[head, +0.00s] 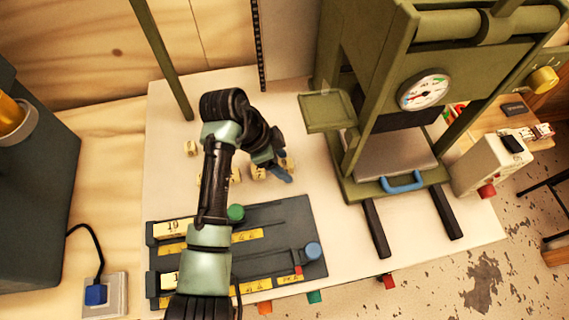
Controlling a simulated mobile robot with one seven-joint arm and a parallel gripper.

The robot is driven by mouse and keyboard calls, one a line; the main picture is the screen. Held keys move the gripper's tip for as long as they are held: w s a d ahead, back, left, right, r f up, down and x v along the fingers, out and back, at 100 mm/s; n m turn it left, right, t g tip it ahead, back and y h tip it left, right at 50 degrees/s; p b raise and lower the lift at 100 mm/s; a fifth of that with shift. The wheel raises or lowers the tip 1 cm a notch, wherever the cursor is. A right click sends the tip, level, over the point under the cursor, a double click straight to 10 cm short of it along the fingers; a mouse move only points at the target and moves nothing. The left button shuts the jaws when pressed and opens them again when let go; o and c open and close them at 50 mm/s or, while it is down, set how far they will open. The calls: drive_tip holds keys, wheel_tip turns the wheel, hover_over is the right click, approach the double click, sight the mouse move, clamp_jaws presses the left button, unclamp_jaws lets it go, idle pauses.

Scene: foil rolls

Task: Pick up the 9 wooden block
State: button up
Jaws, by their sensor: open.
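Several small pale wooden blocks lie on the white tabletop in the head view. One block (190,148) sits apart on the left. Another block (235,175) shows just right of my forearm. A further block (258,173) is beside my gripper, and part of another (291,163) shows at the gripper's right. The marks on the blocks are too small to read, so I cannot tell which is the 9. My arm hides part of the block area.
A dark board (285,225) with yellow number strips, a green knob (236,212) and a blue knob (313,250) lies in front. A green press (365,185) with a gauge stands at the right. A grey control box (488,165) is beside it. The back left tabletop is clear.

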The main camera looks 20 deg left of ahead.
clamp_jaws()
drive_tip(key=shift+r, duration=0.1)
